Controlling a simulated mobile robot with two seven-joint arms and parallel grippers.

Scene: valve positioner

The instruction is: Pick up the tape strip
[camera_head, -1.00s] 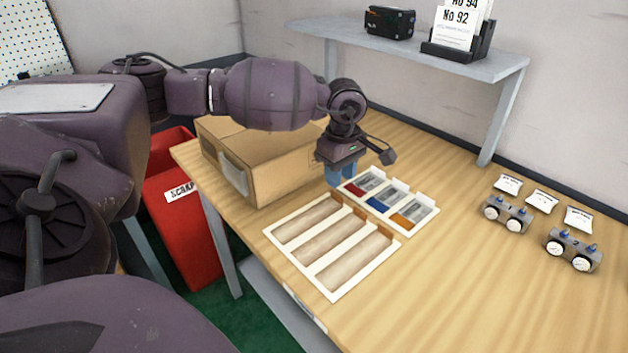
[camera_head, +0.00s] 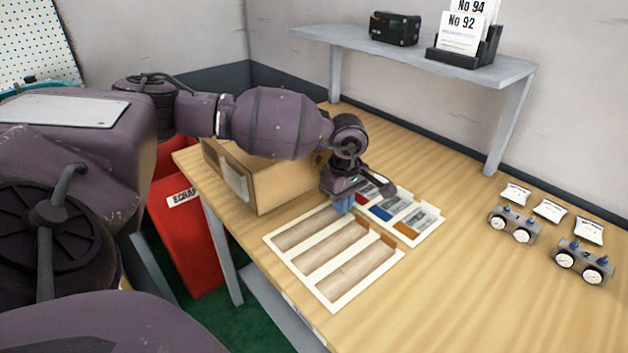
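My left gripper (camera_head: 343,203) reaches over the table with its blue fingertips pointing down. They are low, at the gap between the larger tray and the small tray. I cannot tell whether the fingers are open or whether anything is between them. The small white tray (camera_head: 412,237) has compartments with red, blue (camera_head: 381,213) and orange (camera_head: 407,230) coloured patches beside grey pieces; the gripper partly hides the red one. I cannot pick out the tape strip for certain. My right gripper is not in view.
A larger white tray (camera_head: 323,262) with three long, wood-coloured compartments lies in front. A cardboard box (camera_head: 268,185) stands left, beside a red scrap bin (camera_head: 185,240). Two gauge units (camera_head: 513,224) and (camera_head: 583,261) stand right with white packets behind. A grey shelf (camera_head: 440,62) stands at the back.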

